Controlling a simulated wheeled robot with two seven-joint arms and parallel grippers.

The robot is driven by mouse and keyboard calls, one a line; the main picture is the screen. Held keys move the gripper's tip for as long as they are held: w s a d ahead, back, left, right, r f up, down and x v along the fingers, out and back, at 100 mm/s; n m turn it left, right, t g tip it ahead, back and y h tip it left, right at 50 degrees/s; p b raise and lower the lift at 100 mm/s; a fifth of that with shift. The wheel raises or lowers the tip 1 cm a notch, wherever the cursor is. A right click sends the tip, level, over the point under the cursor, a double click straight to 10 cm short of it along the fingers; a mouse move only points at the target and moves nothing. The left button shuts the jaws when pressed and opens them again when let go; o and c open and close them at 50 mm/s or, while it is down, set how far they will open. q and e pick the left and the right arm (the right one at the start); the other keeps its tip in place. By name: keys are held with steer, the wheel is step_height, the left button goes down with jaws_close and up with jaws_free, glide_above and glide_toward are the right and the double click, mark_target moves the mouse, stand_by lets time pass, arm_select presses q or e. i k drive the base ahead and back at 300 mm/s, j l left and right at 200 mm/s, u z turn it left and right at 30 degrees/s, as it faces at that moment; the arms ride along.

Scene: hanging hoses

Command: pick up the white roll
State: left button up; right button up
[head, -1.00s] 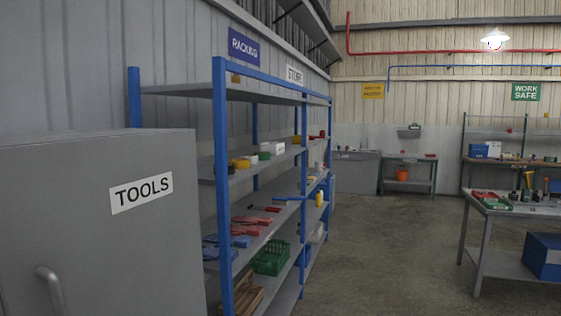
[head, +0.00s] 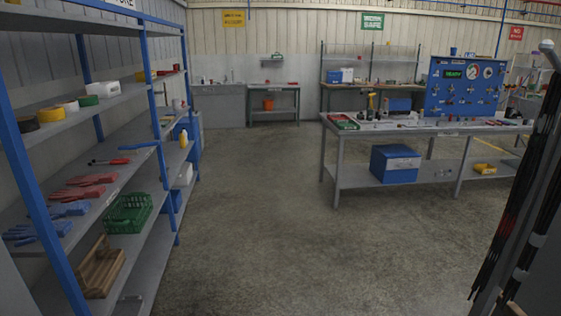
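A small white roll (head: 69,105) sits on the upper shelf of the blue-framed rack at the left, in a row of tape rolls. A yellow roll (head: 51,114) and a black roll (head: 26,124) are on its near side. A green roll (head: 88,100) is on its far side. The white roll is small in the view and its details are hard to make out. Neither of my grippers is in view.
The rack's shelf (head: 120,88) also holds a white container (head: 103,89). A workbench (head: 400,127) stands at the right. Dark hoses (head: 520,180) hang at the right edge. The floor between is clear.

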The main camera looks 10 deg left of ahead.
mark_target(72, 106)
steer(key=i, duration=3.95)
steer(key=i+u, duration=0.25)
steer(key=u, duration=0.25)
steer(key=i+l+u, duration=0.1)
steer(key=u, duration=0.4)
steer(key=i+l+u, duration=0.25)
steer(key=u, duration=0.2)
steer(key=i, duration=0.05)
